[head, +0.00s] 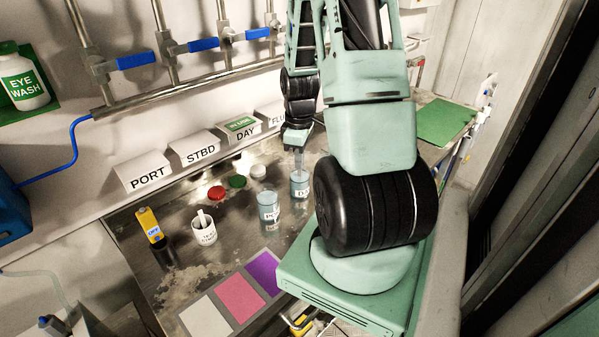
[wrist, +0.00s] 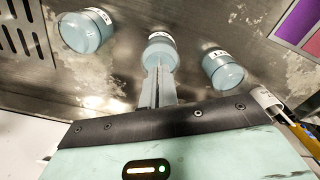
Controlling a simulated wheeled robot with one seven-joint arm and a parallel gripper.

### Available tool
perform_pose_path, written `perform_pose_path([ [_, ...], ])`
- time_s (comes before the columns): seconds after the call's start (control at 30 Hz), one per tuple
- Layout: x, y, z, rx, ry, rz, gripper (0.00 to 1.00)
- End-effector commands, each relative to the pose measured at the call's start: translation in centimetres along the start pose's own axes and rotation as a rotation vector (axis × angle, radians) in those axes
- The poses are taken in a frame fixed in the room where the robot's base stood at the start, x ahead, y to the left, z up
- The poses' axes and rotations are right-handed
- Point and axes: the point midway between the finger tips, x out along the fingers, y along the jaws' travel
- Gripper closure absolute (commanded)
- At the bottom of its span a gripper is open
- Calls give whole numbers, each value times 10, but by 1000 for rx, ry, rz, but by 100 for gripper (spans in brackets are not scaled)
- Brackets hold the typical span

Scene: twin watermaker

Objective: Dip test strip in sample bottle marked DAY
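My gripper (head: 298,166) points down at the mouth of a blue sample bottle (head: 299,186) whose label starts with D. In the wrist view, my gripper (wrist: 161,80) has its fingers close together over the middle bottle (wrist: 160,50). A pale narrow piece, seemingly a test strip, is between the fingers; its lower end is hard to make out, so I cannot tell how deep it reaches. The white test strip cup (head: 203,232) stands at left with a pale strip sticking out.
Another blue bottle (head: 268,207) stands to the left, and a third (wrist: 86,32) shows in the wrist view. Red (head: 216,193), green (head: 237,182) and white (head: 258,171) caps lie behind. A yellow tester (head: 150,225) and coloured cards (head: 238,297) are nearer. Name signs (head: 143,172) line the wall.

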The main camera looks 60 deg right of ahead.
Motion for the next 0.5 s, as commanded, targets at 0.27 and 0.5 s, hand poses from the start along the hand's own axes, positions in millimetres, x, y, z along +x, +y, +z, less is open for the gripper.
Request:
perform_pose_path([
  [0.27,0,0,0,0,0,0,100],
  [0.5,-5,0,0,0,0,0,100],
])
